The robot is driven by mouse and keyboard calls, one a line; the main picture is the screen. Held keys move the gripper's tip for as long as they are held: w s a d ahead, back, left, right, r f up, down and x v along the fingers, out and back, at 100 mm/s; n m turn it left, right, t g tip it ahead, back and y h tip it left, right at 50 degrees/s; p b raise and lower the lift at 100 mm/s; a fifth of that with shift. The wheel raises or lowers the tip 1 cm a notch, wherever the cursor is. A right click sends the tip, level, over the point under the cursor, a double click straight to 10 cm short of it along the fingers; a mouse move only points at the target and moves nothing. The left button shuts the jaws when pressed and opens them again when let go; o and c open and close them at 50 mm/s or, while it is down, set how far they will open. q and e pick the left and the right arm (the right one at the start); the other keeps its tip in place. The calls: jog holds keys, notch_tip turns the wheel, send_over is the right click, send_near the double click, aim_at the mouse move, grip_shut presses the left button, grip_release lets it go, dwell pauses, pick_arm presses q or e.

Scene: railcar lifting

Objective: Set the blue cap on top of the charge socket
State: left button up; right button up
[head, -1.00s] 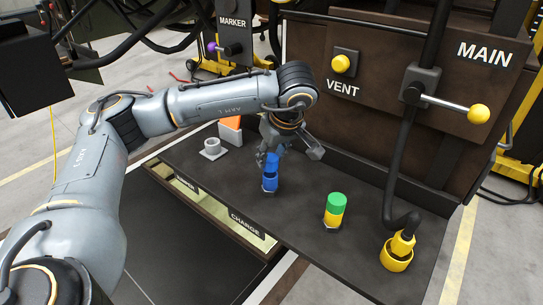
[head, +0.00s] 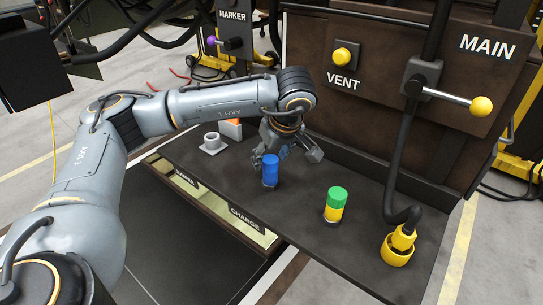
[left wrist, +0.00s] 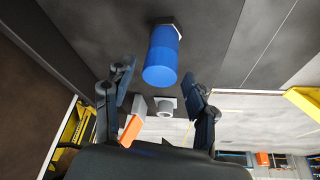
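The blue cap (head: 270,168) stands upright on a dark hexagonal base (head: 269,184) on the dark deck, behind the CHARGE label (head: 246,219). The base looks like the charge socket, mostly hidden under the cap. In the left wrist view the blue cap (left wrist: 161,57) shows beyond my fingertips, with the hexagonal base (left wrist: 166,21) at its far end. My left gripper (left wrist: 160,88) is open and empty, its fingers spread to either side of the cap's line and apart from it. In the head view my left gripper (head: 288,152) is just behind the cap. My right gripper is not in view.
A green-topped yellow plug (head: 334,205) stands to the right on the deck. Farther right are a yellow connector (head: 397,250) with a black cable and the MAIN lever (head: 450,103). A grey socket (head: 212,144) and an orange-and-white block (head: 231,129) are at the left.

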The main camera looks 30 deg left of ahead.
pick_arm(q)
jog(key=shift+r+p, duration=0.35)
jog(key=v, duration=1.2)
jog(key=shift+s, duration=0.1)
